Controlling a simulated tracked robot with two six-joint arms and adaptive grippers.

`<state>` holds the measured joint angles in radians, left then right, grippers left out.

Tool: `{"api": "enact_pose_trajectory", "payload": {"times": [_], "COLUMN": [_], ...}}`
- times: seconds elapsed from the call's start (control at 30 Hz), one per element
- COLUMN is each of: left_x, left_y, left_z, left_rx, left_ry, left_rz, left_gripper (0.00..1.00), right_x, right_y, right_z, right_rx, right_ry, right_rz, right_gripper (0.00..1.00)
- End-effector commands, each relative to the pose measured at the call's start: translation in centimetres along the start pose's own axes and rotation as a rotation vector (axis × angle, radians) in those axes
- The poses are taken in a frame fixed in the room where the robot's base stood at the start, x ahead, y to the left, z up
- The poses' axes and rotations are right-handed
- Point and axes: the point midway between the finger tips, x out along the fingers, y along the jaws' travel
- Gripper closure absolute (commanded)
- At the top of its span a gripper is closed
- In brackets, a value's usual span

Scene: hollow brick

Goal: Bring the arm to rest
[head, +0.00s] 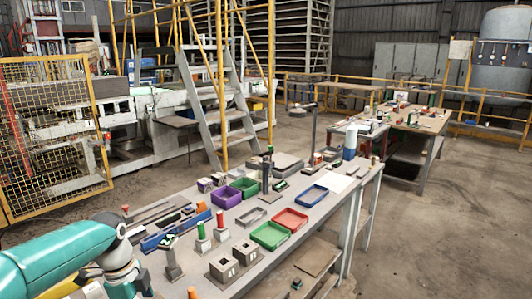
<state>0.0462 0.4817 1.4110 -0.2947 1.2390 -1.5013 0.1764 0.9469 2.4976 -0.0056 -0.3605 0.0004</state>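Two grey hollow bricks with square openings stand side by side near the front of the workbench in the head view, a nearer one (222,269) and one just behind it (246,252). My teal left arm enters at the bottom left and bends down at a grey joint, left of the bricks and apart from them in the picture. Its gripper is below the frame or hidden. My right arm and gripper are not in view.
The workbench (330,215) carries a purple bin (226,197), green bins (270,235), a red tray (290,220) and a blue tray (311,194). Red-topped and green-topped posts (203,240) and a dark stand (173,262) rise near my arm. Open floor (450,220) lies right.

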Motion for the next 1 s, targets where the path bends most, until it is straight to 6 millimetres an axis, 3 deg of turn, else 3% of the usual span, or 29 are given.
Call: {"api": "enact_pose_trajectory", "payload": {"times": [0.17, 0.33, 0.5, 0.6, 0.7, 0.8, 1.0], "left_x": [6.6, 15.6, 25.3, 28.9, 30.9, 31.7, 32.1], "left_y": [0.3, 2.8, 9.4, 14.0, 18.0, 20.8, 22.8], "left_z": [-2.3, -5.7, -9.8, -11.3, -12.2, -12.6, -12.8], "left_rx": [-0.162, -0.442, -0.912, -1.190, -1.421, -1.587, -1.719], "left_ry": [0.054, 0.134, 0.218, 0.239, 0.241, 0.237, 0.233], "left_rz": [0.011, 0.044, 0.116, 0.157, 0.188, 0.203, 0.207], "left_gripper": [0.03, 0.03, 0.03, 0.03, 0.03, 0.03, 0.03], "right_x": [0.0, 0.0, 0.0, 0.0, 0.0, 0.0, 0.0], "right_y": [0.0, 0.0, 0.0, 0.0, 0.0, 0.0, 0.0], "right_z": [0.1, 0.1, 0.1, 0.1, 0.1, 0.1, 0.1], "right_rx": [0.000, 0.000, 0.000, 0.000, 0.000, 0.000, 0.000], "right_ry": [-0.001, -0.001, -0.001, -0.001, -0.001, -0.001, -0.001], "right_rz": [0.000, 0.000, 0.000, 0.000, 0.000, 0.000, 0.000], "right_gripper": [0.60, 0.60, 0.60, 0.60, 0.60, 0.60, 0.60]}}
